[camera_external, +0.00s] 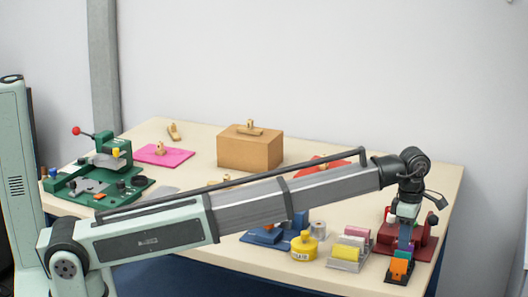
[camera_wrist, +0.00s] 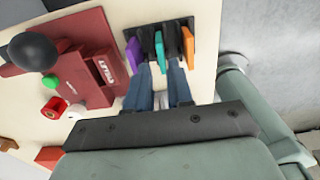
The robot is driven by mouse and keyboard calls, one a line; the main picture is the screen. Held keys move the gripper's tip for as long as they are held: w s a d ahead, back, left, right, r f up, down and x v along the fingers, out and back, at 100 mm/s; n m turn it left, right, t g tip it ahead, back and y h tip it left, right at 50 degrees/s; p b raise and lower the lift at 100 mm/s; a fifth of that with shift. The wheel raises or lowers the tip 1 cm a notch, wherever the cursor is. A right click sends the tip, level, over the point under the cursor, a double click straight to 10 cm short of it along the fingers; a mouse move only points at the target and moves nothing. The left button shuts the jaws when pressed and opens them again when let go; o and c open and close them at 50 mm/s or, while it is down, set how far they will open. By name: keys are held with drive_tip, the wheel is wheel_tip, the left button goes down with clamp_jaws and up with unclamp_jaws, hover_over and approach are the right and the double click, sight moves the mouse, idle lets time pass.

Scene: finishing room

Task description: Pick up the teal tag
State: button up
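The teal tag (camera_wrist: 160,50) stands in a black rack (camera_wrist: 185,27) in the wrist view, between a purple tag (camera_wrist: 134,52) and an orange tag (camera_wrist: 187,46). My gripper (camera_wrist: 161,66) is open, with one blue-grey finger on each side of the teal tag's near end. I cannot tell whether the fingers touch it. In the external view my gripper (camera_external: 404,244) points down over the rack at the table's right front corner. There the orange tag (camera_external: 398,268) shows in front, and the teal tag is mostly hidden.
A dark red press (camera_wrist: 92,62) with a black ball knob stands close to the rack. Spools (camera_external: 348,252), a yellow pot (camera_external: 304,246) and a blue tool (camera_external: 266,236) lie to the left. A cardboard box (camera_external: 250,151) and green fixture (camera_external: 100,178) stand farther off.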

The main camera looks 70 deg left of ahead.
sight(403, 252)
drive_tip(key=shift+f, duration=2.8)
clamp_jaws()
